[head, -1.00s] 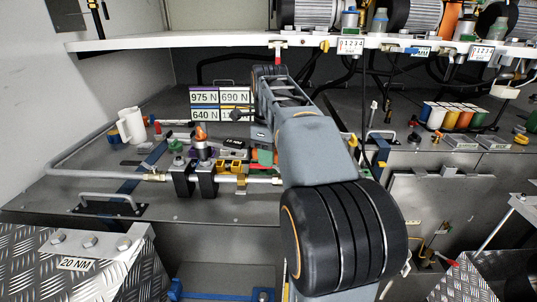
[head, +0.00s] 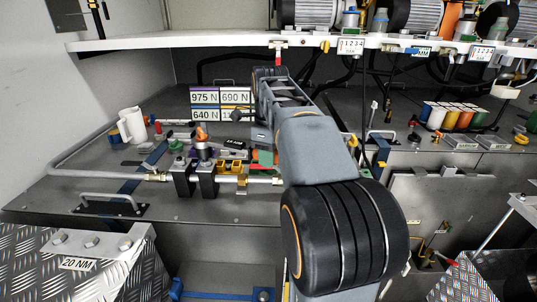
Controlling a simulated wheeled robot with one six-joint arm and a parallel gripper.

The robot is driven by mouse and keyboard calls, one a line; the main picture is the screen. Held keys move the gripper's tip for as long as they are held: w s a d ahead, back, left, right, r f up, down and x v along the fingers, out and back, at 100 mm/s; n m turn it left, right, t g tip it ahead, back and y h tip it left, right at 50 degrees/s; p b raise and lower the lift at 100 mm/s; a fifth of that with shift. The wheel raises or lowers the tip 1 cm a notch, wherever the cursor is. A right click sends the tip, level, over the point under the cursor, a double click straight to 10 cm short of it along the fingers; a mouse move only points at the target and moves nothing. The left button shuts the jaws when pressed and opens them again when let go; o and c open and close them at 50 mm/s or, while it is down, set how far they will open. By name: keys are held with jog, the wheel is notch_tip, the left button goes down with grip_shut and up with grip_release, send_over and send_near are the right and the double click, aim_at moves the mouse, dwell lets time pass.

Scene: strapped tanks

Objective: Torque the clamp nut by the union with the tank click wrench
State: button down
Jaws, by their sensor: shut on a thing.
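A silver pipe (head: 95,168) bends along the bench and runs right through two dark clamp blocks, the left one (head: 181,178) and the right one (head: 207,180). A brass fitting (head: 241,184) sits on the pipe just right of the blocks; another (head: 156,178) sits on their left. The clamp nut is too small to tell apart. My gripper (head: 258,133) is at the end of my arm, low over the bench behind the pipe and mostly hidden. A dark tool with a pale label (head: 240,143) is at it, which appears to be the tank click wrench.
Yellow parts (head: 230,167) and other small items crowd the area behind the pipe. Force plates (head: 206,98) stand at the back. A white shelf (head: 200,42) crosses above. Coloured cups (head: 455,116) stand at the right.

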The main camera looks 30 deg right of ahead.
jog(key=shift+f+b, duration=1)
jog(key=shift+f, duration=0.4)
jog(key=shift+a, duration=0.1)
jog(key=shift+s+a+m+b, duration=0.25)
jog(key=shift+s+a+m, duration=0.25)
jog(key=shift+a, duration=0.25)
jog(key=shift+s+a+m+b, duration=0.2)
jog(key=shift+s+a+m, duration=0.25)
jog(key=shift+a, duration=0.25)
jog(key=shift+a, duration=0.1)
jog(key=shift+s+a+m, duration=0.25)
jog(key=shift+a+m, duration=0.3)
jog(key=shift+a, duration=0.25)
jog(key=shift+s+a+m, duration=0.25)
jog(key=shift+a+m, duration=0.25)
jog(key=shift+a, duration=0.3)
jog(key=shift+b, duration=0.3)
jog(key=shift+s+a+m, duration=0.15)
jog(key=shift+a+m, duration=0.35)
jog(key=shift+a, duration=0.4)
jog(key=shift+s+a+m, duration=0.15)
jog(key=shift+a+m, duration=0.35)
jog(key=shift+a, duration=0.35)
